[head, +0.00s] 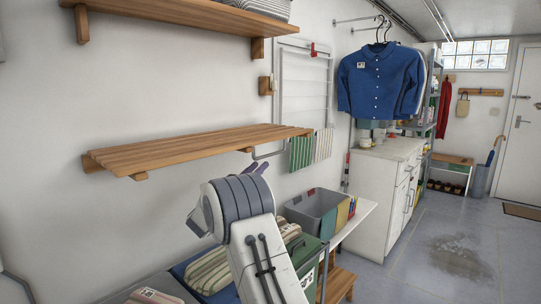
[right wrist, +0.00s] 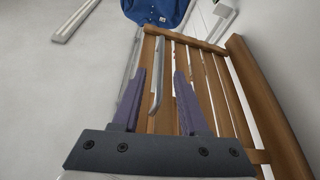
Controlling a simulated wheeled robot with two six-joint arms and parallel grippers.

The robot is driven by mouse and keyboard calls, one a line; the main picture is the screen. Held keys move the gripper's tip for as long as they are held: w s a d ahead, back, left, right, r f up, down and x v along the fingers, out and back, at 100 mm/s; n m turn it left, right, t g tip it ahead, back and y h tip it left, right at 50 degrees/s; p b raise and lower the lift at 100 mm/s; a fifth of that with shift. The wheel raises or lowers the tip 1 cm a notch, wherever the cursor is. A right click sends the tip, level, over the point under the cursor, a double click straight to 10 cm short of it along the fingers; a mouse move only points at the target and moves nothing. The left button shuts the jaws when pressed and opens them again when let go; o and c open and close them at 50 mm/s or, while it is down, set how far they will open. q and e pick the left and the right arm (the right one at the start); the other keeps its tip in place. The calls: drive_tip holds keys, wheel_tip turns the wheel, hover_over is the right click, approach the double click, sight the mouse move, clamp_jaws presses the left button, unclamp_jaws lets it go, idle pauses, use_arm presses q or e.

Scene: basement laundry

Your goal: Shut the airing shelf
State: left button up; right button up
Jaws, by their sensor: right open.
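The airing shelf (head: 200,147) is a slatted wooden shelf on the left wall, standing out level from it. A grey metal bar (head: 268,156) shows at its right end, below the slats. My right gripper (head: 259,169) is just below that end, its purple fingertips partly hidden behind its own wrist. In the right wrist view the fingers are open, and the grey bar (right wrist: 157,85) appears between them, with the slats (right wrist: 217,95) behind. I cannot tell whether the fingers touch the bar. My left gripper is not in view.
A higher wooden shelf (head: 190,14) holds folded cloth. Striped cloths (head: 301,152) hang by the shelf's right end. Below stand a grey bin (head: 312,212) and folded striped laundry (head: 210,268). A blue shirt (head: 378,82) hangs beyond, above a white cabinet (head: 376,188). Floor at right is clear.

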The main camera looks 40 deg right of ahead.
sight(271, 154)
drive_tip(key=x, duration=0.7)
drive_tip(key=shift+w+d+r+p, duration=0.1)
drive_tip(key=shift+w+d+p, duration=0.1)
drive_tip(key=shift+d+p, duration=0.2)
clamp_jaws()
idle(1.0)
